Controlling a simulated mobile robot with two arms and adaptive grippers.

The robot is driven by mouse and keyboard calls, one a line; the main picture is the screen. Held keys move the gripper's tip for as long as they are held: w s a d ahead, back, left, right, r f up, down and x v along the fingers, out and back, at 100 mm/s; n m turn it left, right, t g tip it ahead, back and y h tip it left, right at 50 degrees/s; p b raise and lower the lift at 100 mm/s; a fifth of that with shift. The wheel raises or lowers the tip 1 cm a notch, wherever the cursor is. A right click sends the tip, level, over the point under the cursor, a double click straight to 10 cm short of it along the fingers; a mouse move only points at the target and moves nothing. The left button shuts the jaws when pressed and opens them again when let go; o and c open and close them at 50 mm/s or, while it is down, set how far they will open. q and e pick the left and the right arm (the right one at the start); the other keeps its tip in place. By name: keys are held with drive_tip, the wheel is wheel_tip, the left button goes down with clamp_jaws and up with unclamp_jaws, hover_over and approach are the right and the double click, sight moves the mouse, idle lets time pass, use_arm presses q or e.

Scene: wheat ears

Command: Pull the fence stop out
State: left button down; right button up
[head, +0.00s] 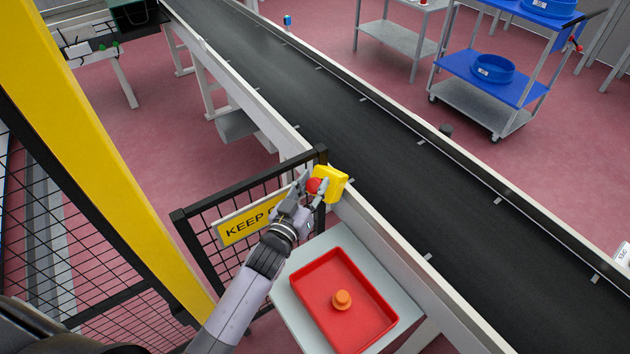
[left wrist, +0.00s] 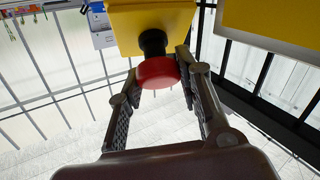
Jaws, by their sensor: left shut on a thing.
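The fence stop is a red mushroom knob (head: 313,186) on a yellow box (head: 330,183), at the post end of the black fence gate by the conveyor. In the left wrist view the red knob (left wrist: 157,73) sits on a black stem (left wrist: 152,42) under the yellow box (left wrist: 150,22). My left gripper (head: 316,188) has its fingers on either side of the knob, shut on it. The knob is partly covered by the fingers in the head view. My right gripper is not in view.
A red tray (head: 320,318) holding an orange knob (head: 342,299) stands on a grey table (head: 283,292) below. The black conveyor (head: 400,150) runs behind, empty nearby. A yellow "KEEP" sign (head: 240,225) hangs on the gate, and a yellow post (head: 90,140) stands left.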

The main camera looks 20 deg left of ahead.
use_arm(q)
drive_tip(key=shift+s+r, duration=0.25)
drive_tip(key=shift+r, duration=0.1)
drive_tip(key=shift+w+f, duration=0.1)
drive_tip(key=shift+f, duration=0.05)
drive_tip(key=c, duration=1.2)
unclamp_jaws()
drive_tip(key=shift+s+a, duration=0.1)
drive_tip(key=shift+s, duration=0.1)
drive_tip(key=shift+o, duration=0.5)
drive_tip(key=shift+w, duration=0.1)
drive_tip(key=s+a, duration=0.1)
drive_tip(key=s, duration=1.1)
drive_tip(key=shift+a, duration=0.2)
